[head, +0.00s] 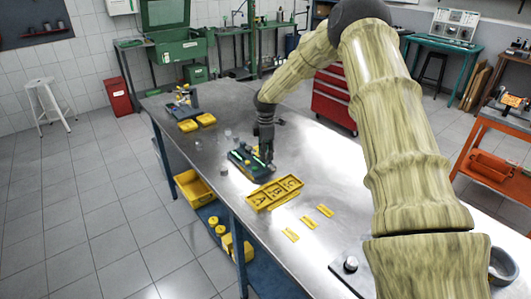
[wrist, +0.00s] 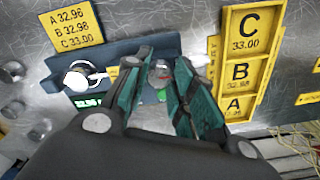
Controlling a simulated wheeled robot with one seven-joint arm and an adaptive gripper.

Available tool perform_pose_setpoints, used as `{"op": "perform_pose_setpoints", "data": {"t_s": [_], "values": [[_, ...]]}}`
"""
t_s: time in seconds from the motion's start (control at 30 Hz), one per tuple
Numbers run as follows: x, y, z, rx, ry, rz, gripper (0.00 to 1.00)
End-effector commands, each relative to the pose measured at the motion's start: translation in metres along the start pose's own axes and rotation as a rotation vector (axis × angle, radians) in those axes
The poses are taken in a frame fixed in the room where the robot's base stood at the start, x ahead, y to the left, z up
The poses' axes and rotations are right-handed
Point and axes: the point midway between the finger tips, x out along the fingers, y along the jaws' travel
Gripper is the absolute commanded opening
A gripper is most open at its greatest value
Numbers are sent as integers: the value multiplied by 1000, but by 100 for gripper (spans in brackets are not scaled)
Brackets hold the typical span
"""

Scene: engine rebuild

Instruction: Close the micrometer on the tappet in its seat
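The micrometer fixture (head: 243,166) is a dark block on the metal table, below my gripper (head: 266,157). In the wrist view the micrometer block (wrist: 118,60) carries a round white part (wrist: 75,80) and a small green-lit display (wrist: 88,102) that seems to read 32.96. My gripper (wrist: 161,62) points down over the block's right part, its two teal fingers apart. A small grey rounded piece (wrist: 160,73), perhaps the tappet or a micrometer part, shows between the fingertips. I see gaps beside it, but the fingers hide much of the seat.
A yellow card (wrist: 72,27) lists A 32.96, B 32.98, C 33.00. A yellow tray (wrist: 240,60) marked C, B, A lies right of the block. Several metal cylinders (wrist: 12,72) stand at left. Yellow labels (head: 309,223) lie on the table (head: 345,185), nearer me.

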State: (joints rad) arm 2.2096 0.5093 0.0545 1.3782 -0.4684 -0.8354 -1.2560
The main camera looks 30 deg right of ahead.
Motion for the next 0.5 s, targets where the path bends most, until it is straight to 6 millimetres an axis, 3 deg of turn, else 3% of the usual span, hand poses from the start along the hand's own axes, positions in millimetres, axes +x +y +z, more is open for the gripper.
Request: {"op": "perform_pose_setpoints", "data": {"t_s": [0.03, 0.1, 0.5], "values": [[2, -1, 1, 1, -1, -2, 37], [1, 0, 0, 1, -1, -1, 47], [-5, 0, -1, 0, 1, 1, 47]]}}
